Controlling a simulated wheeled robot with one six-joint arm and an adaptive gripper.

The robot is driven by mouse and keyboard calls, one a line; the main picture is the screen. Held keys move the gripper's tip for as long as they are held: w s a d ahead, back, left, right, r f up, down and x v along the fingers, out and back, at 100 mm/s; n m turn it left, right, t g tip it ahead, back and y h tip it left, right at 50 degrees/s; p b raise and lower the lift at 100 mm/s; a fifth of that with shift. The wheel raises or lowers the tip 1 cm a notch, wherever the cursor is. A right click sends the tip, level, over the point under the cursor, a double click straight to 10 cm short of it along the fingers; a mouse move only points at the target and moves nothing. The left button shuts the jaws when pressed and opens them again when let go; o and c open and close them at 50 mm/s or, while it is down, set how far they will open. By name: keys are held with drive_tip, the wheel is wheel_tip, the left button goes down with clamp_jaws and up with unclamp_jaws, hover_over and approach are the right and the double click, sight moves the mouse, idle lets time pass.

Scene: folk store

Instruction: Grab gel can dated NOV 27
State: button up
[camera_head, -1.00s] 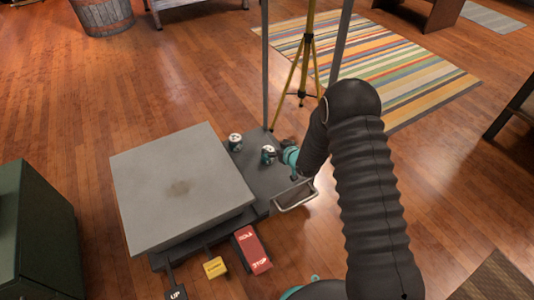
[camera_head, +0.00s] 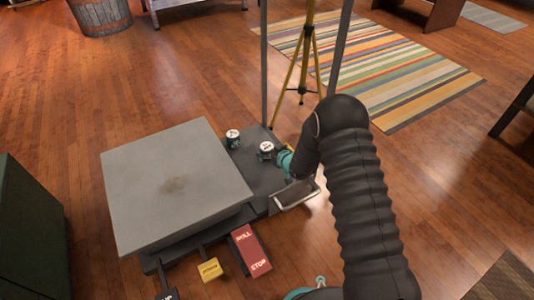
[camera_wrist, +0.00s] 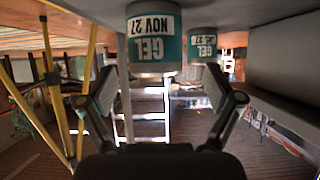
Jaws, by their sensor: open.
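The gel can marked NOV 27 (camera_wrist: 153,38) shows large and upside down at the top of the wrist view, with a teal and white label. In the head view, the nearer can (camera_head: 266,152) stands upright on a grey platform (camera_head: 262,178), just left of my wrist. My gripper (camera_wrist: 168,92) is open; its fingers are spread either side of the NOV 27 can's line, and none visibly touches it. A second gel can (camera_wrist: 203,45) stands farther back; its date is partly hidden. It also shows in the head view (camera_head: 233,140).
A large grey block (camera_head: 165,190) stands left of the cans. A yellow tripod (camera_head: 305,60) and grey posts rise behind the platform. A metal handle (camera_head: 297,197) is at its right edge. Red (camera_head: 250,250) and yellow (camera_head: 210,269) pedals are in front.

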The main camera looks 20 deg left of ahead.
sight(267, 149)
drive_tip(key=x, duration=0.4)
drive_tip(key=shift+w+d+f, duration=0.15)
drive_tip(key=shift+w+d, duration=0.05)
drive_tip(key=c, duration=1.4)
